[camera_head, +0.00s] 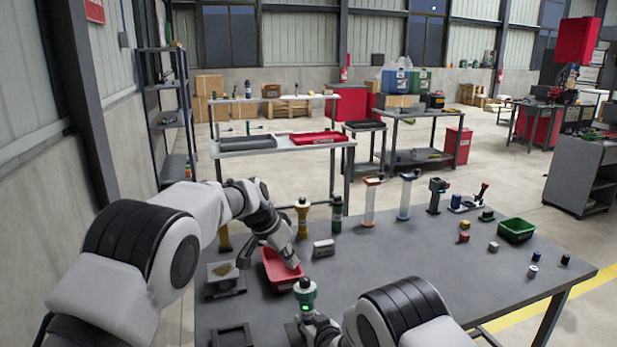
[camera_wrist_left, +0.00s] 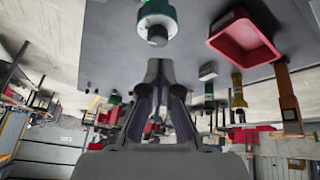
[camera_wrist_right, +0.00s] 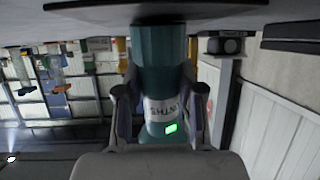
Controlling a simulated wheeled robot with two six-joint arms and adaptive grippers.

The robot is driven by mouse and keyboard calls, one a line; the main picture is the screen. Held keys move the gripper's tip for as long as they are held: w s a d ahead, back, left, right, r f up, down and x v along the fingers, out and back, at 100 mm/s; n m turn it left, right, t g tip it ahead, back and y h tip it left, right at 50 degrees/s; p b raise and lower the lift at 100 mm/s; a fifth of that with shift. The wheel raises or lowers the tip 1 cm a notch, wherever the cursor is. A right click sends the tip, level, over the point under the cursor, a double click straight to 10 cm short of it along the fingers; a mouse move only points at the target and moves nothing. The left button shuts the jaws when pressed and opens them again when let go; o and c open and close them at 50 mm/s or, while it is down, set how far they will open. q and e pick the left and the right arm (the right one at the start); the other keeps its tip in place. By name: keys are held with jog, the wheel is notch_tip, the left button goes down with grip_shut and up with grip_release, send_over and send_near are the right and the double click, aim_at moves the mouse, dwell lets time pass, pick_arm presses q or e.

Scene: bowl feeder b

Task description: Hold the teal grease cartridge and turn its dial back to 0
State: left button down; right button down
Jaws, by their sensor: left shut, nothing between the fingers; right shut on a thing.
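The teal grease cartridge (camera_head: 305,306) stands upright near the front of the grey table, with a white-topped cap and a dark dial (camera_head: 305,284). My right gripper (camera_head: 309,322) is shut around its body; the right wrist view shows the cartridge (camera_wrist_right: 158,60) between the fingers, with a white label and a lit green display (camera_wrist_right: 170,128). My left gripper (camera_head: 294,264) is shut and empty, over the red bin's right side and behind the cartridge. In the left wrist view the dial (camera_wrist_left: 157,34) lies beyond the fingertips, apart from them. The dial's marks are too small to read.
The red bin (camera_head: 270,279) and a small grey-white box (camera_head: 323,248) are close to my left gripper. Yellow (camera_head: 302,218) and dark green (camera_head: 337,214) cartridges stand behind. A grey fixture (camera_head: 225,281) is at the left. A green bin (camera_head: 516,230) and small blocks are at the right.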

aim_at(302, 287)
pick_arm(q)
jog(key=shift+g, duration=0.3)
jog(key=shift+s+d+f, duration=0.25)
jog(key=shift+f, duration=0.7)
jog(key=shift+s+d+f, duration=0.2)
jog(key=shift+s+f, duration=0.1)
jog(key=shift+f, duration=0.7)
jog(key=shift+s+d+f, duration=0.25)
jog(key=shift+f, duration=0.7)
jog(key=shift+w+d, duration=0.2)
jog(key=shift+w, duration=0.35)
jog(key=shift+w+a+f, duration=0.1)
jog(key=shift+a, duration=0.1)
jog(key=shift+w+a+f, duration=0.15)
jog(key=shift+w+a, duration=0.15)
jog(key=shift+a, duration=0.05)
